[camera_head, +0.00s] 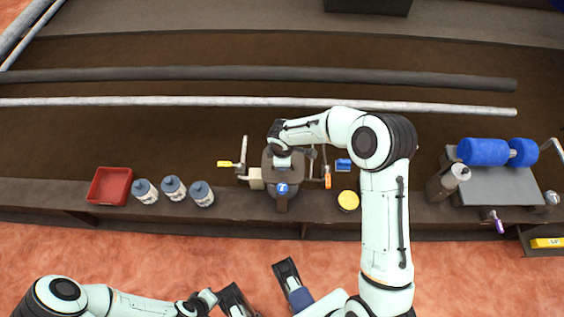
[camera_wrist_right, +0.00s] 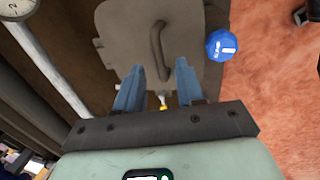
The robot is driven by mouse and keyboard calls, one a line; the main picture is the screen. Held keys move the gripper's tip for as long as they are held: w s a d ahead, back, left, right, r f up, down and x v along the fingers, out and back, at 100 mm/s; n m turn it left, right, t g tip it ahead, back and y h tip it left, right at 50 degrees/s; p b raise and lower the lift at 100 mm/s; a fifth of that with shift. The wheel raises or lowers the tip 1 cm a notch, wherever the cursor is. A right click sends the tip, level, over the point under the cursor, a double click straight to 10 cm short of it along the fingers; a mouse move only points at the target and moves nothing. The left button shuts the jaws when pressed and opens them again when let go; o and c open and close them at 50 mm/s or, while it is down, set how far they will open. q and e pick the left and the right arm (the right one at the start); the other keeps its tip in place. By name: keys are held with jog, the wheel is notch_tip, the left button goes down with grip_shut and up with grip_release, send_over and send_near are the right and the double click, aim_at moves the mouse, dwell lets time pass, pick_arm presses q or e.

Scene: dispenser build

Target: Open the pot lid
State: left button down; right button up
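The pot (camera_head: 296,174) is a dark grey-brown vessel on the shelf, partly covered by my right gripper in the head view. Its lid (camera_wrist_right: 195,30) is a flat plate with a raised bar handle (camera_wrist_right: 157,50) in the right wrist view. A round blue knob (camera_wrist_right: 221,45) sits at the pot's edge; it also shows in the head view (camera_head: 282,188). My right gripper (camera_wrist_right: 159,66) is open over the lid, its fingers on either side of the handle's near end. Contact cannot be told. My left gripper (camera_head: 235,298) is low in the head view, away from the pot; its fingers are unclear.
A red tray (camera_head: 108,187) and several grey-capped bottles (camera_head: 174,188) stand left on the shelf. A yellow-topped can (camera_head: 348,200), a grey canister (camera_head: 447,182) and blue dumbbell (camera_head: 485,151) are right. Pipes (camera_head: 260,74) run behind the pot.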

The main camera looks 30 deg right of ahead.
pick_arm(q)
jog(key=shift+w+a+f, duration=0.2)
jog(key=shift+w+f, duration=0.05)
jog(key=shift+w, duration=0.1)
pick_arm(e)
jog(key=shift+w+d+f, duration=0.1)
jog(key=shift+w+f, duration=0.1)
jog(key=shift+f, duration=0.7)
jog(key=shift+c, duration=0.3)
